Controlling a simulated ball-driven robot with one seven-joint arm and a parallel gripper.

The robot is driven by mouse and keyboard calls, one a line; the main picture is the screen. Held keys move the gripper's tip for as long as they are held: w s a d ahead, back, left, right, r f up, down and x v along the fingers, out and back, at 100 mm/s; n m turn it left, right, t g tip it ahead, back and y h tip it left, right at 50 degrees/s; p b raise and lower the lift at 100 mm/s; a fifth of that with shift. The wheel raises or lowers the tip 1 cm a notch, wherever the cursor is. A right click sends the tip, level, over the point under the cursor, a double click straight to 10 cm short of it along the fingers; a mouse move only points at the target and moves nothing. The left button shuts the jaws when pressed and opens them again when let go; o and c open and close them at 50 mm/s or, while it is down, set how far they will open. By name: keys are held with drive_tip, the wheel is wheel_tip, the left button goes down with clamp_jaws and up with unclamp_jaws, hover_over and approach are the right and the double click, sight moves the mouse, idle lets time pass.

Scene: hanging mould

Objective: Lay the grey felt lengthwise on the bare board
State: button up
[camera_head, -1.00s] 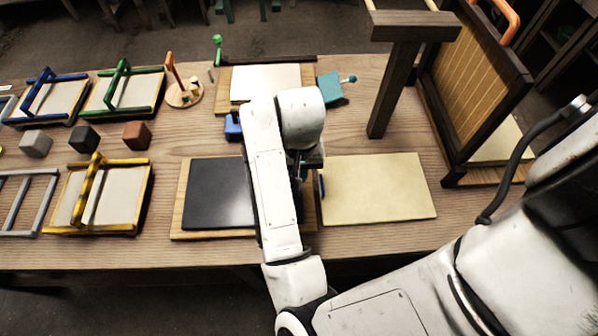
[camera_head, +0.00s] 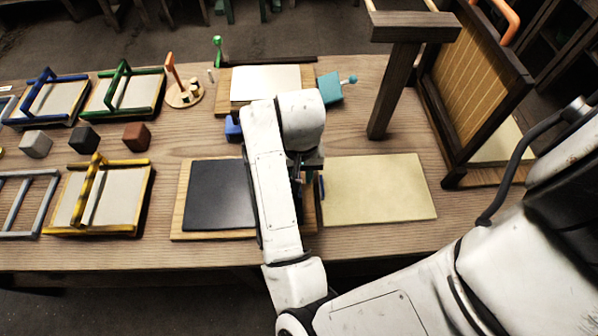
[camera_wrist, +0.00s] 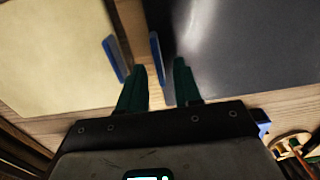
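A flat dark grey sheet (camera_head: 217,195), apparently the grey felt, lies on a wooden board (camera_head: 178,220); my arm covers its right part. It also shows at right in the wrist view (camera_wrist: 255,45), with a blue tab (camera_wrist: 156,57) at its edge. My gripper (camera_wrist: 158,75) is open, its green fingers spread and pointing toward the gap between the dark sheet and a cream slab. The dark sheet's tab shows between the fingertips; I cannot tell how far below them it is. In the head view my gripper is mostly hidden behind my arm.
The cream slab (camera_head: 375,190) with a blue tab lies right of the board. A dark wooden post (camera_head: 392,95) and a hanging mould (camera_head: 470,85) stand at right. Colored frames (camera_head: 100,200) and several small blocks (camera_head: 84,138) are at left. A white-topped board (camera_head: 265,80) is behind.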

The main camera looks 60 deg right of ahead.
wheel_tip(320, 180, up, 12)
drive_tip(key=p, duration=0.4)
drive_tip(key=w+d+r+n+t+h, duration=0.1)
drive_tip(key=d+r+n+h, duration=0.15)
drive_tip(key=d, duration=0.35)
drive_tip(key=w+d+r+n+t+h, duration=0.1)
drive_tip(key=w+d+r+h, duration=0.15)
drive_tip(key=d, duration=0.35)
drive_tip(key=s+a+f+n+y, duration=0.1)
drive_tip(key=s+a+f+n, duration=0.1)
drive_tip(key=s+a+f, duration=0.2)
drive_tip(key=s+a+f+n+y, duration=0.2)
drive_tip(key=s+a+f, duration=0.2)
drive_tip(key=a+f, duration=0.3)
drive_tip(key=s+a+f+n+g+y, duration=0.1)
drive_tip(key=s+a+f+n, duration=0.2)
drive_tip(key=s+a+f, duration=0.2)
drive_tip(key=shift+s+a+f+y, duration=0.1)
drive_tip(key=shift+a+f+y, duration=0.2)
drive_tip(key=shift+a+f, duration=0.3)
